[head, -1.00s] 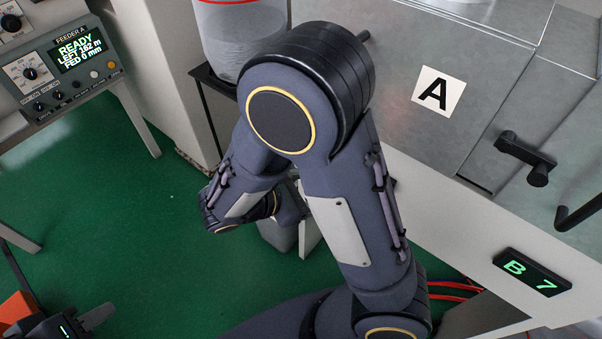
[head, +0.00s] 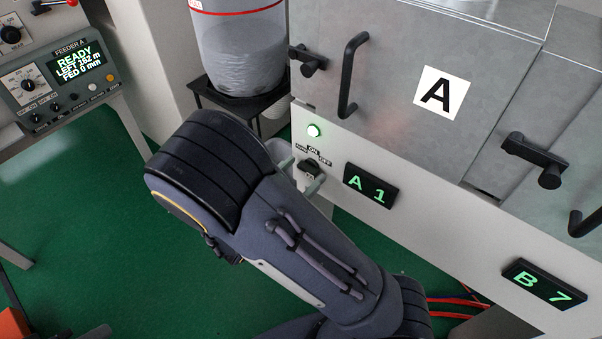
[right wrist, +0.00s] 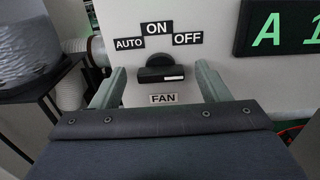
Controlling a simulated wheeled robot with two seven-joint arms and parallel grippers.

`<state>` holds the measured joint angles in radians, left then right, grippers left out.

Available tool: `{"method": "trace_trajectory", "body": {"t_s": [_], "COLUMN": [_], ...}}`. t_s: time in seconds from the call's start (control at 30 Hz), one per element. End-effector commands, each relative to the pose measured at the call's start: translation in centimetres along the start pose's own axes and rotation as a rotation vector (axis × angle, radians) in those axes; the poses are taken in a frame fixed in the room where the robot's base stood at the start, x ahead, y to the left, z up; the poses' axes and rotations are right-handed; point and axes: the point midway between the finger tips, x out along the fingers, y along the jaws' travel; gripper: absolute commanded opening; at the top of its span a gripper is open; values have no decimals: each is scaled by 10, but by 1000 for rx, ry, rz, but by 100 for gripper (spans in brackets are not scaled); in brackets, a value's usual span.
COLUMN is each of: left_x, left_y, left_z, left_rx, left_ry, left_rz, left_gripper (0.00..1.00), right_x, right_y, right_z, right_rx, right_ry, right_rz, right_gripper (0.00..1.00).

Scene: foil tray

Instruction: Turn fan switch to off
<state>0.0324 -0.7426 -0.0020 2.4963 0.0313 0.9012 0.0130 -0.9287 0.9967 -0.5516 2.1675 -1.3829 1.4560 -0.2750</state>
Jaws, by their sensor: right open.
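The fan switch (right wrist: 158,66) is a black knob on the pale panel, with AUTO at its left, ON above, OFF at its right and a FAN plate below. Its exact pointer direction is hard to tell. In the head view the switch (head: 310,167) shows below a lit green lamp (head: 314,131). My right gripper (right wrist: 160,76) is open, its two pale fingers on either side of the knob with gaps visible. In the head view my right gripper (head: 299,177) is partly hidden by my arm. A dark sliver at the bottom left edge may be my left gripper (head: 96,333).
The A 1 display (head: 371,186) is right of the switch. A cabinet door marked A with a black handle (head: 352,75) is above. A clear bin (head: 240,50) stands on a black stand at the left. Feeder A's console (head: 68,75) is further left.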

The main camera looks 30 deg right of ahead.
Motion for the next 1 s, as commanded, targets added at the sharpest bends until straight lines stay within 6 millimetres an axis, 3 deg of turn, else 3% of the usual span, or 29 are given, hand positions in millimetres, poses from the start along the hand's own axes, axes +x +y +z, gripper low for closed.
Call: {"method": "trace_trajectory", "body": {"t_s": [0.23, 0.6, 1.0], "left_x": [0, 0, -16], "left_y": [0, 0, 8], "left_z": [0, 0, -8], "left_rx": [0, 0, 0], "left_ry": [0, 0, 0], "left_rz": [0, 0, 0], "left_gripper": [36, 36, 36], "right_x": [1, 1, 1], "right_y": [0, 0, 0], "right_z": [0, 0, 4], "right_rx": [0, 0, -99], "right_ry": [1, 1, 2], "right_rz": [0, -1, -1], "right_gripper": [69, 24, 24]}}
